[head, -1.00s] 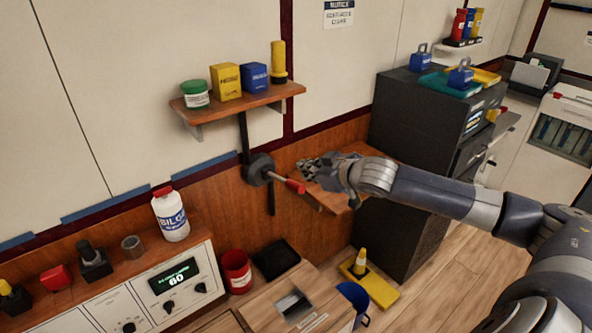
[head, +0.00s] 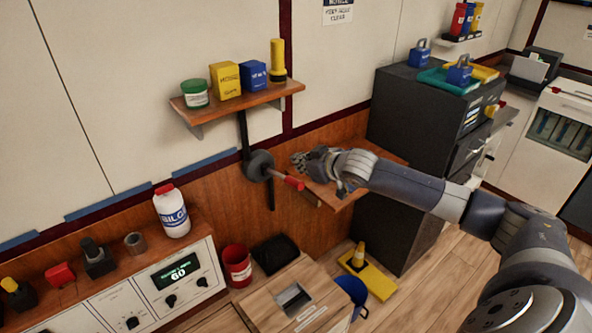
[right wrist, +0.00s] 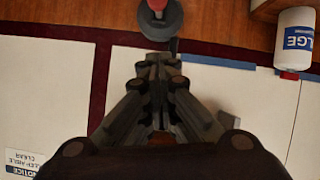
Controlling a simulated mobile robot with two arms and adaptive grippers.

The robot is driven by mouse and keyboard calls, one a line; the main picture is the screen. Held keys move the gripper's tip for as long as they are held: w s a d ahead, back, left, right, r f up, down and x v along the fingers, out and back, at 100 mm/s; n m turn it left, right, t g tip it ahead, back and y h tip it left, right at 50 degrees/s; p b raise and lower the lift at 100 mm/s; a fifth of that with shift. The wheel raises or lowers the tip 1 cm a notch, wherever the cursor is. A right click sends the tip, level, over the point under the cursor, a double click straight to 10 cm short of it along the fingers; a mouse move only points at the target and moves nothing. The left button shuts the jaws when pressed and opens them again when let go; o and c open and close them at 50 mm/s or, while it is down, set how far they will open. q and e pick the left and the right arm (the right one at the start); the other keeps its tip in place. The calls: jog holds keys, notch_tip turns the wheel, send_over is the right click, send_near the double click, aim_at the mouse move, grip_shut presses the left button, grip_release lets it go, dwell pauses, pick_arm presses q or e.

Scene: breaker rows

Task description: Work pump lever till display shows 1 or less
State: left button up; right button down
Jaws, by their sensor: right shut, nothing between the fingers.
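The pump lever (head: 285,180) has a red grip and sticks out from a dark round hub (head: 259,165) on the wall below the small shelf. In the right wrist view its red end (right wrist: 157,5) shows at the top edge, just ahead of my fingers. The display (head: 177,274) on the white console at the lower left reads 60. My right gripper (head: 300,161) is shut and empty, just above and right of the lever's red grip, apart from it as far as I can tell. The wrist view shows its closed fingers (right wrist: 158,75). My left gripper is not in view.
A wooden shelf (head: 240,105) with a green-lidded jar, boxes and a yellow flashlight hangs above the lever. A small wooden ledge (head: 330,195) lies under my right forearm. A dark cabinet (head: 415,130) stands to the right. A white bottle (head: 172,212) stands on the console.

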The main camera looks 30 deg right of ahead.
jog(key=p, duration=0.1)
send_over(296, 183)
jog(key=w, duration=0.1)
notch_tip(296, 183, down, 2)
jog(key=f, duration=0.2)
jog(key=p, duration=0.1)
jog(key=shift+s+a+f, duration=0.1)
jog(key=shift+s+f, duration=0.15)
jog(key=shift+f, duration=0.15)
jog(key=shift+s+f, duration=0.2)
jog(key=shift+f, duration=0.45)
jog(key=shift+f, duration=0.1)
